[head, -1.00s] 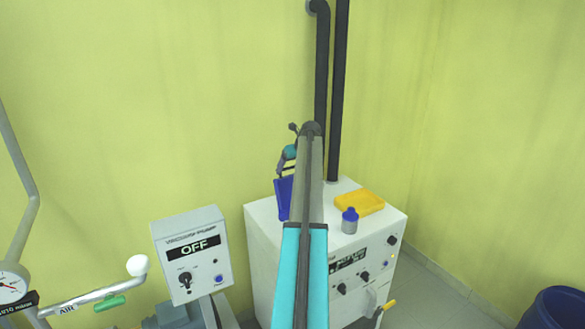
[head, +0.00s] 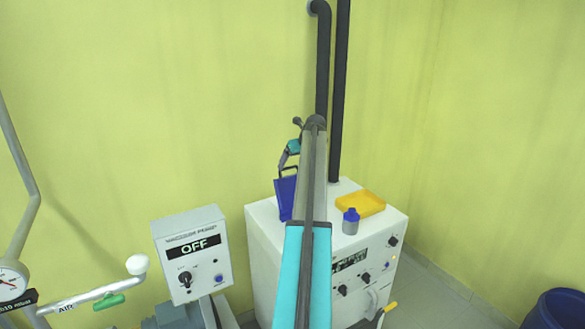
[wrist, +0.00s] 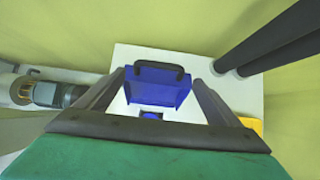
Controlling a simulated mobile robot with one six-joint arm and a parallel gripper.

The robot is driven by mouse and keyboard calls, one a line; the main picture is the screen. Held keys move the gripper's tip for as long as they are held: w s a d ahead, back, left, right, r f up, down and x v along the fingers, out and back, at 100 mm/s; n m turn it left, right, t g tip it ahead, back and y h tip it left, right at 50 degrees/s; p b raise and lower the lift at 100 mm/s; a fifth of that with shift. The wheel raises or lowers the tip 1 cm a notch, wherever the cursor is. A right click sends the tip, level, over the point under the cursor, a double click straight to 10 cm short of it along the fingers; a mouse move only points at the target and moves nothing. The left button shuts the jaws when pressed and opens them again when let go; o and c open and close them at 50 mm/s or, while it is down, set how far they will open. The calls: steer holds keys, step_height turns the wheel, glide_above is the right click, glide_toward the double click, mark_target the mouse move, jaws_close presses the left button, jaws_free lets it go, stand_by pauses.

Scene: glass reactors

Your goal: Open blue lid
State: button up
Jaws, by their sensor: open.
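The blue lid (head: 284,199) with its black handle (head: 288,169) is raised on top of the white cabinet (head: 262,225), partly hidden behind my arm in the head view. In the wrist view the lid (wrist: 158,92) appears tilted up, with the handle (wrist: 158,68) along its far edge. A small dark blue opening (wrist: 152,115) shows just below it. My gripper (wrist: 157,82) is open. Its fingers appear on either side of the lid in the wrist view, and nothing is held. In the head view my gripper (head: 288,153) is just above the handle, apart from it or nearly so.
A yellow tray (head: 360,203) and a grey bottle with a blue cap (head: 350,221) stand on the cabinet's right side. Two black pipes (head: 337,110) rise behind it. A vacuum pump box (head: 193,258) reading OFF stands left. A blue barrel (head: 556,310) is at lower right.

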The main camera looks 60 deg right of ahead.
steer(key=b+v, duration=0.3)
steer(key=v, duration=0.8)
steer(key=shift+w+b, duration=0.2)
steer(key=shift+b, duration=0.1)
